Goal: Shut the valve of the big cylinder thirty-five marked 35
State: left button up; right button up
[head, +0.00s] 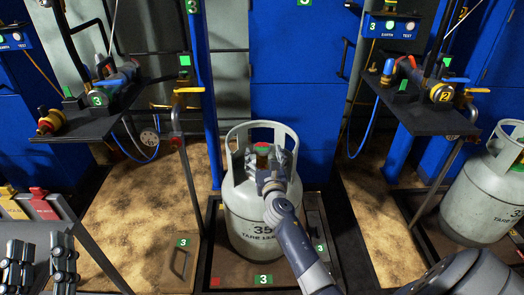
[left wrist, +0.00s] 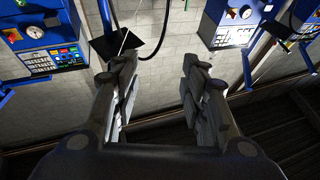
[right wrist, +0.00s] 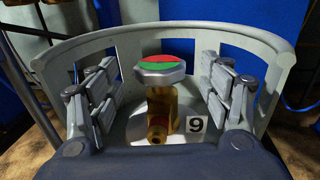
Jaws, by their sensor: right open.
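The big cylinder (head: 246,228) marked 35 stands upright in the middle of the head view, its marking partly covered by my right arm. Its valve (head: 262,148) has a silver knob with a red and green top and sits inside the collar. In the right wrist view the valve knob (right wrist: 160,70) and its brass body stand between the fingers. My right gripper (head: 271,165) is open, with a finger on each side of the valve and gaps showing. My left gripper (head: 38,264) is at the lower left, open and empty in the left wrist view (left wrist: 155,85).
Another cylinder (head: 487,195) stands at right. Dark shelves with scale fittings (head: 112,90) flank the middle, and a blue post (head: 205,90) rises behind.

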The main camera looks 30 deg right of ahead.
aim_at(260, 143)
jog(key=x, duration=0.3)
jog(key=shift+w+d+b, duration=0.1)
jog(key=shift+w+b, duration=0.05)
jog(key=shift+b, duration=0.2)
jog(key=shift+w+d, duration=0.2)
jog(key=shift+w, duration=0.25)
pick_arm(q)
jog(key=s+r+t, duration=0.2)
jog(key=r, duration=0.1)
jog(key=s+r+t, duration=0.1)
jog(key=shift+a+r+h, duration=0.1)
jog(key=shift+r+h, duration=0.25)
jog(key=shift+h, duration=0.05)
pick_arm(e)
jog(key=shift+c, duration=0.2)
jog(key=c, duration=1)
